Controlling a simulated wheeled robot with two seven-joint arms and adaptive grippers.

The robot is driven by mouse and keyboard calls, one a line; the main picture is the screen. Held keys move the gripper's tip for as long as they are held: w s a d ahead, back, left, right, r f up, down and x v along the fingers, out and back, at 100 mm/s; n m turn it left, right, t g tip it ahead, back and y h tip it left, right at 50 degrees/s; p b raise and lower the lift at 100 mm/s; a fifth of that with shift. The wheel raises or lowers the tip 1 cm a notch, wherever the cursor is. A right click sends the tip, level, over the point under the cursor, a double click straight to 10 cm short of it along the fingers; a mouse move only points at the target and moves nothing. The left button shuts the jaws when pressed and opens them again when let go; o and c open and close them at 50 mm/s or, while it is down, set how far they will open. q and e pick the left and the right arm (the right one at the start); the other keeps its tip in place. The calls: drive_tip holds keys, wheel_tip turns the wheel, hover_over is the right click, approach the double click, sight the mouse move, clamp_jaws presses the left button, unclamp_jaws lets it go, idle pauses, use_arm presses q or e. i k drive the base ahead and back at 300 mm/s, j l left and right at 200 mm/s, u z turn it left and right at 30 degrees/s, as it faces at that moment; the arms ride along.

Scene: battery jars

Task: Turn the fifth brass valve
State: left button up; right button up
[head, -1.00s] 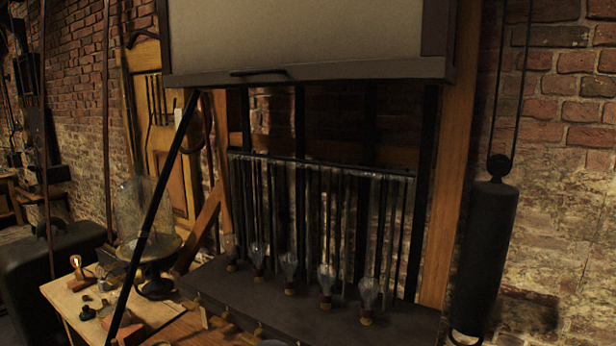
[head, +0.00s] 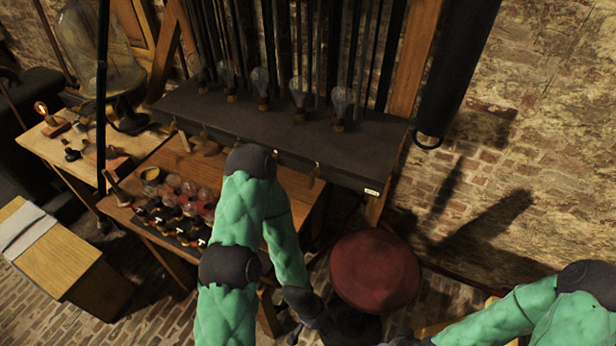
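Several small brass valves sit in a row along the front edge of a dark shelf (head: 270,128). The rightmost, which I take as the fifth brass valve (head: 315,172), is small, near a white label. My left arm rises from the bottom and bends at the shelf's front edge, covering part of the row. My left gripper (head: 306,328) hangs low, well below the valves and left of a red stool. It is dark and partly cut off, so its opening is unclear. My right arm enters at the lower right. Its gripper is not clearly visible.
Several glass bulbs (head: 299,97) stand on the shelf. A wooden bench (head: 145,205) below holds jars (head: 180,205). A red round stool (head: 375,272) stands on the brick floor. A dark cylinder (head: 455,75) hangs at right. A wooden box (head: 65,255) is at left.

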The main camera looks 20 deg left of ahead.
sight(311, 177)
drive_tip(key=k+j+u, duration=0.35)
drive_tip(key=j, duration=0.4)
drive_tip(key=j+u, duration=0.2)
drive_tip(key=j, duration=0.3)
